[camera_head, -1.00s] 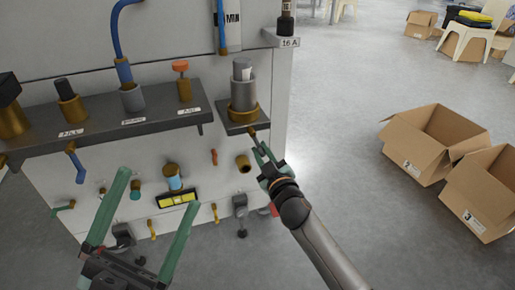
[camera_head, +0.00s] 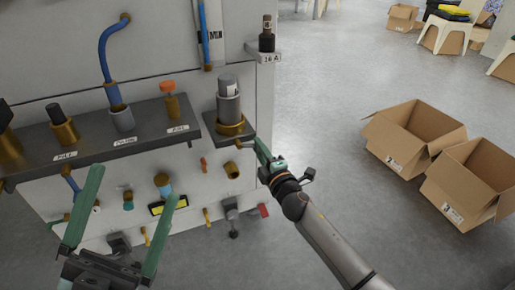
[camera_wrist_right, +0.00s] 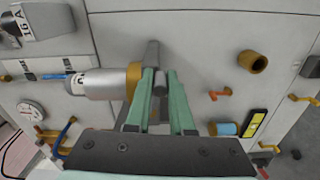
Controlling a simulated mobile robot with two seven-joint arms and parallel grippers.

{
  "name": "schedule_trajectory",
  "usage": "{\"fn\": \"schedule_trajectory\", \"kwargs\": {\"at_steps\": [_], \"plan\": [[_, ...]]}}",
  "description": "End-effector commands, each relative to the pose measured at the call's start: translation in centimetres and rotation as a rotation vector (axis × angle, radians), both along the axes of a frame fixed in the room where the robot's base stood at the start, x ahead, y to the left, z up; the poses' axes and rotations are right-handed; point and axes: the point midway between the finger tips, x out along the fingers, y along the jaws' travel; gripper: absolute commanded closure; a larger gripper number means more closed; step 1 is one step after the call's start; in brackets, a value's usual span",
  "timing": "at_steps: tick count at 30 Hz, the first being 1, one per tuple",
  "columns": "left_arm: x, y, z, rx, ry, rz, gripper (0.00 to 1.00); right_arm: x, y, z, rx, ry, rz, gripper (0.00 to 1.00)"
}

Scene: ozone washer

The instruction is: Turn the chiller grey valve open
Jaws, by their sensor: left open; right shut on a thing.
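My right gripper (camera_head: 261,152) is at the front right corner of a small dark shelf (camera_head: 211,129) on the white machine. A grey cylinder with a gold base (camera_head: 229,102) stands on that shelf. In the right wrist view, my green fingers (camera_wrist_right: 161,78) straddle a narrow grey piece at the shelf edge. The gripper is shut on it, but the fingers hide most of it, so I cannot tell whether it is a valve handle. A dark grey valve (camera_head: 231,209) sits low on the panel. My left gripper (camera_head: 128,214) is open and empty in front of the machine.
A long dark shelf (camera_head: 90,143) carries several fittings, including an orange-topped valve (camera_head: 169,100). Gold and blue fittings protrude below, near a yellow-framed display (camera_head: 165,206). Cardboard boxes (camera_head: 414,137) stand on the floor at right. Open floor lies between them and the machine.

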Motion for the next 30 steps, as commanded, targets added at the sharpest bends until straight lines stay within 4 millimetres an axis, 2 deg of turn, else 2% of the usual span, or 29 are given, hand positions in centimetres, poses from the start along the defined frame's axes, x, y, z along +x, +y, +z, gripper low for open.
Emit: {"fn": "schedule_trajectory", "kwargs": {"at_steps": [1, 12, 30], "plan": [[0.0, 0.0, 0.5, 0.002, 0.001, 0.003, 0.00, 0.1, -0.2, 0.6, -0.036, -0.012, -0.003, 1.00], [-0.1, 0.0, 1.4, 0.010, -0.003, 0.014, 0.00, 0.1, -0.3, 1.5, -0.223, -0.074, -0.003, 1.00], [-0.1, 0.1, 1.6, 0.007, -0.006, 0.019, 0.00, 0.2, -0.3, 1.7, -0.271, -0.091, -0.002, 1.00]]}}
